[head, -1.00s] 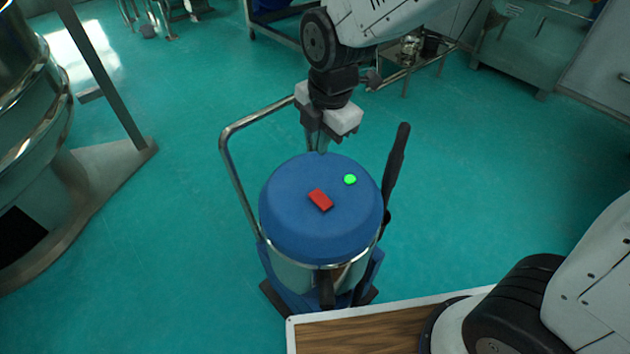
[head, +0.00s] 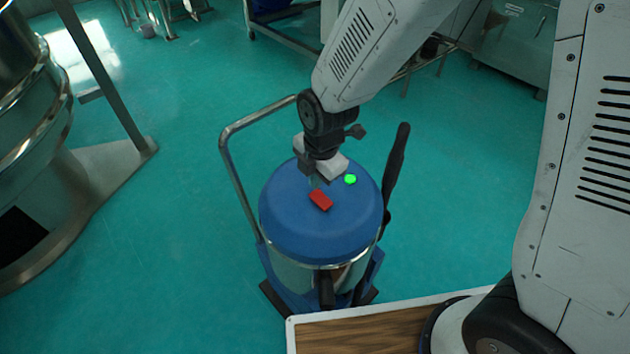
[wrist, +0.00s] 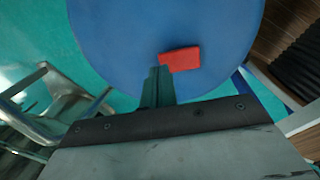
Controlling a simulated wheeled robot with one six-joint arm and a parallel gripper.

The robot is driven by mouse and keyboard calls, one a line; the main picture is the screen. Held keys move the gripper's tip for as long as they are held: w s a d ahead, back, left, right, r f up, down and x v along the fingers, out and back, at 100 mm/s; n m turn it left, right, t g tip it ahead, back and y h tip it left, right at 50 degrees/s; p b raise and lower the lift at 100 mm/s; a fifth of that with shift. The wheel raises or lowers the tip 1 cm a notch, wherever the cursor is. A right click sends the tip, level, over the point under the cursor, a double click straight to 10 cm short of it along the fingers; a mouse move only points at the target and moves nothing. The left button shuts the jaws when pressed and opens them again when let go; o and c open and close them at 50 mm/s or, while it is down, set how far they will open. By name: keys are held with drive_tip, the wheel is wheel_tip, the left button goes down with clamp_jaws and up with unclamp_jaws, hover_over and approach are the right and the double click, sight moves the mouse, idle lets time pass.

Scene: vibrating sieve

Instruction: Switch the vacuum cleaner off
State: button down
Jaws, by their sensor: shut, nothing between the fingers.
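The vacuum cleaner (head: 290,228) stands on the floor in the middle of the head view, with a round blue lid on a steel drum. A red rocker switch (head: 320,200) sits on the lid, and a round green light (head: 350,179) glows behind it to the right. My gripper (head: 316,184) is shut and empty, pointing down at the lid just behind the red switch. In the wrist view the shut fingertips (wrist: 158,70) are at the left end of the red switch (wrist: 180,59). I cannot tell whether they touch it.
The cleaner's steel push handle (head: 229,160) rises at its left and a black hose or wand (head: 396,165) at its right. The large steel sieve machine (head: 30,130) stands at the far left. A wooden-topped board (head: 360,331) is at the front. Open green floor lies around.

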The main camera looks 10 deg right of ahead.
drive_tip(key=shift+w+a+f, duration=0.1)
drive_tip(key=shift+f, duration=0.7)
drive_tip(key=shift+w+a+f+g, duration=0.1)
drive_tip(key=shift+w+f+g, duration=0.05)
drive_tip(key=shift+f+g, duration=0.15)
drive_tip(key=shift+s+d+r, duration=0.4)
drive_tip(key=shift+s+d, duration=0.05)
drive_tip(key=shift+s, duration=0.2)
